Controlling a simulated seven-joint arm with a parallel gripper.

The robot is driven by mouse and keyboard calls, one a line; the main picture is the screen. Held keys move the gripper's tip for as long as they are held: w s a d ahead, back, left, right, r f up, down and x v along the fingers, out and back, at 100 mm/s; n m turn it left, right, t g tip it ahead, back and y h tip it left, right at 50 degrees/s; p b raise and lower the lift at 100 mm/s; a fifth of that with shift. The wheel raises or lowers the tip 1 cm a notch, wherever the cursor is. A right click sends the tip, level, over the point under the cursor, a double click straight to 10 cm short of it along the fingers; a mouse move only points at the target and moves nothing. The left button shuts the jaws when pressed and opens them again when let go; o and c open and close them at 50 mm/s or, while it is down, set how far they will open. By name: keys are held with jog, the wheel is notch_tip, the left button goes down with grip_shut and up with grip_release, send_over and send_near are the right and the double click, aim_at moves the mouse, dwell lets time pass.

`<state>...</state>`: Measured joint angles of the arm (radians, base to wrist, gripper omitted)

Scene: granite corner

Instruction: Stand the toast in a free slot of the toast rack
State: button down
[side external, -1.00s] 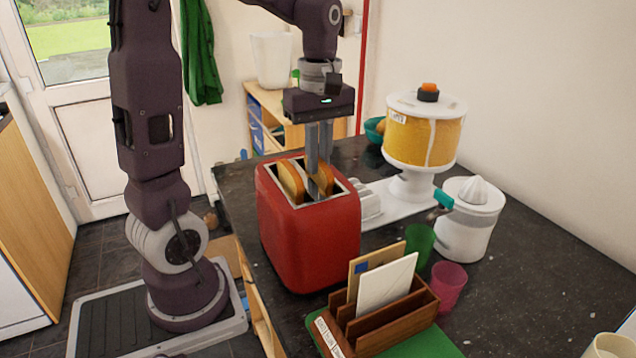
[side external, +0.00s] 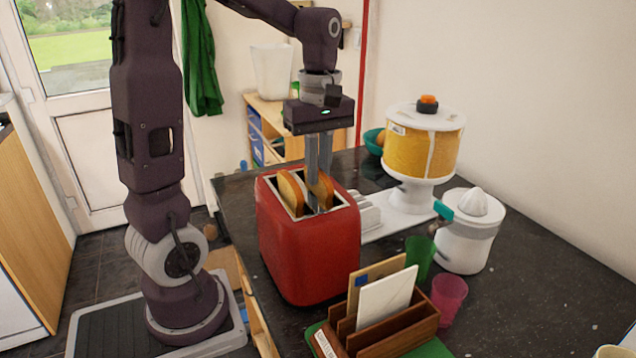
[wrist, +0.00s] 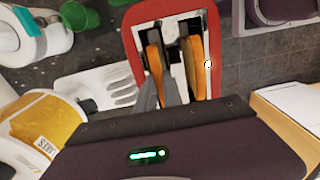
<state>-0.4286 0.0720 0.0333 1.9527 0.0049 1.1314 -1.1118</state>
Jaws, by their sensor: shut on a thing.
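The red toaster (side external: 308,250) stands on the dark counter with two slices upright in its slots. My gripper (side external: 318,205) points down into the far slot, shut on the right-hand slice of toast (side external: 327,187); in the wrist view this slice (wrist: 154,58) is the left one. The slice's lower part is hidden in the slot. The other slice (side external: 290,192) stands apart in the near slot, also seen in the wrist view (wrist: 194,65).
A wooden letter rack (side external: 400,335) holding envelopes stands in front of the toaster. Green (side external: 419,254) and pink (side external: 448,297) cups, a white juicer (side external: 468,235) and a yellow-banded canister (side external: 422,150) stand to the right. The counter's right front is mostly clear.

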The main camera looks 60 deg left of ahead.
notch_tip(320, 180, up, 9)
jog(key=shift+w, duration=0.1)
jog(key=w+d+f+m, duration=0.2)
jog(key=w+d+m, duration=0.95)
jog(key=m, duration=0.45)
jog(key=w+a+f+m, duration=0.1)
jog(key=a+f, duration=0.3)
jog(key=a, duration=0.4)
jog(key=w+a+f, duration=0.1)
jog(key=a+f, duration=0.2)
jog(key=a, duration=0.5)
notch_tip(320, 180, down, 9)
jog(key=shift+d, duration=0.1)
jog(key=c, duration=1.4)
grip_release()
